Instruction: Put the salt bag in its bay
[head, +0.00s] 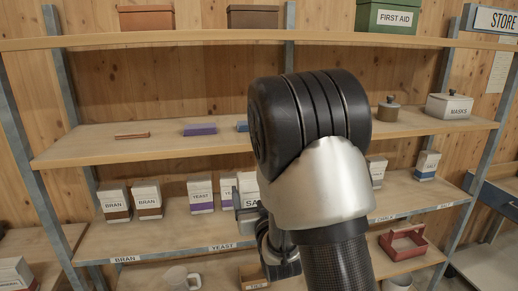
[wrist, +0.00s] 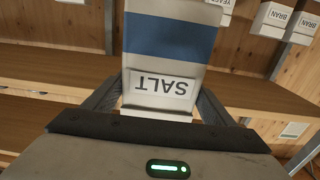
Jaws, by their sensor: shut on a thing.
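The salt bag (wrist: 165,55) is white with a blue band. Its label reads SALT, upside down in the wrist view. My gripper (wrist: 160,105) is shut on it, with one dark finger on each side. In the head view the salt bag (head: 249,186) shows partly, in front of the middle shelf, with the rest hidden behind my arm. My gripper (head: 250,210) is mostly hidden there too. A white bag with a blue band (head: 427,165) stands at the right end of this shelf; its label is too small to read.
Two bran bags (head: 147,199) and yeast bags (head: 201,194) stand left on the middle shelf (head: 175,236). Another bag (head: 377,170) stands just right of my arm. The shelf above (head: 90,147) hangs over them. A red carrier (head: 403,243) sits below.

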